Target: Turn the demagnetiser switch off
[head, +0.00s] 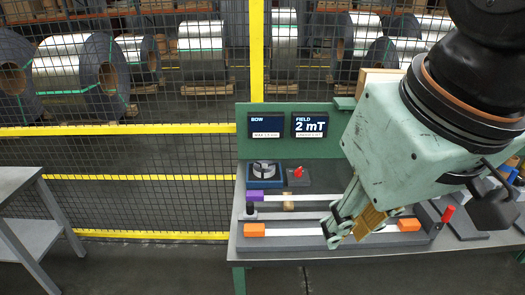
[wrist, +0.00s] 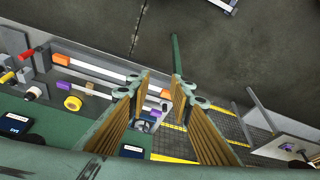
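My gripper (head: 345,222) hangs over the front of the bench, above the strip with orange end blocks. Its two fingers are apart and empty in the wrist view (wrist: 160,92). I cannot tell for sure which control is the demagnetiser switch. A red-topped lever (head: 448,213) stands at the right end of the strip fixture. The field display (head: 310,125) reads 2 mT.
Orange blocks (head: 255,230) and a purple block (head: 254,196) sit at strip ends. A green back panel (head: 268,150) carries the displays. A mesh fence (head: 130,160) stands behind, with steel coils beyond. A grey table (head: 20,185) is at left.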

